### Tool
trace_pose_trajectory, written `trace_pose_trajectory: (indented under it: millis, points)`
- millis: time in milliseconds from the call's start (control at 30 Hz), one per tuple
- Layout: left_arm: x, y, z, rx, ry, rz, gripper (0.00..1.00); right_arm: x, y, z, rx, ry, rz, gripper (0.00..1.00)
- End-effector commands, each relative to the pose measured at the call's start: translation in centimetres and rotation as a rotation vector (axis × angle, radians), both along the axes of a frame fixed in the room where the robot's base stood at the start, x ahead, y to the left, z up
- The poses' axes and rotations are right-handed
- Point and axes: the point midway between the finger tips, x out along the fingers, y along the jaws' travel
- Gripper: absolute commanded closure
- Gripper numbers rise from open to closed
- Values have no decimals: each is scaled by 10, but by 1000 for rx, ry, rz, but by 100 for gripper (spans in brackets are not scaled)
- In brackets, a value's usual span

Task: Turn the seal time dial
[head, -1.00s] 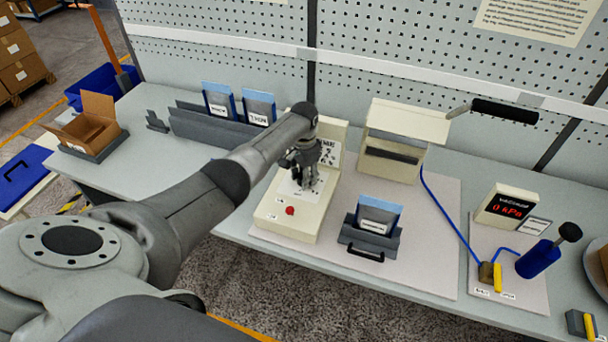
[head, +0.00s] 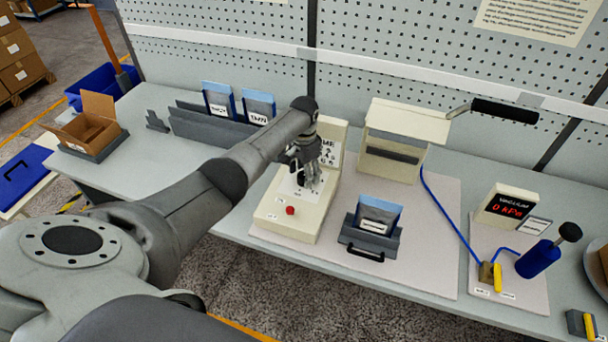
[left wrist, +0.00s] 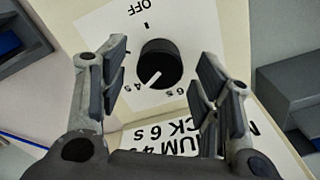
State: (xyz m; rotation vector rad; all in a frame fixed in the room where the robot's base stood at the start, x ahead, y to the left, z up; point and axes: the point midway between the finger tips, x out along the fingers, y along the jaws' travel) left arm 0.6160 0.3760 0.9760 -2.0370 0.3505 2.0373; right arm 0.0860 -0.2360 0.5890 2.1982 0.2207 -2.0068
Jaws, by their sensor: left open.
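The seal time dial (left wrist: 160,64) is a round black knob with a white pointer line, on a white plate marked OFF and with numbers. In the left wrist view its line points down and left, away from OFF. It sits on the cream control box (head: 273,226); in the head view my gripper largely covers it. My left gripper (head: 307,184) is over that box. In the left wrist view its open fingers (left wrist: 161,72) stand on either side of the dial, with gaps between them and the knob. My right gripper is not in view.
A red button (head: 290,210) is on the box's near part. A grey holder with a blue-edged pouch (head: 378,217) stands to its right, and a cream sealer unit (head: 393,143) behind. A grey rack (head: 205,132) with pouches is behind left. The table's front left is clear.

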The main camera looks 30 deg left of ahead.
Motion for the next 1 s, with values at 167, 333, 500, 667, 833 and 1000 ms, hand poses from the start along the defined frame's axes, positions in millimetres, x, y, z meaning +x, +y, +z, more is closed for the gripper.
trace_pose_trajectory:
  millis: [167,333,500,667,833,1000]
  points:
    - [1,1,34,1,-5,-1,42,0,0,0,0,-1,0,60]
    - [1,0,70,1,-4,0,42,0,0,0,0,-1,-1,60]
    - [0,1,95,2,-2,0,42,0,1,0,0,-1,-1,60]
    - [0,0,104,1,0,0,42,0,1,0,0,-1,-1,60]
    - [0,0,106,1,1,0,42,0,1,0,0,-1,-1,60]
    - [0,0,105,1,1,0,42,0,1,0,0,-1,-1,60]
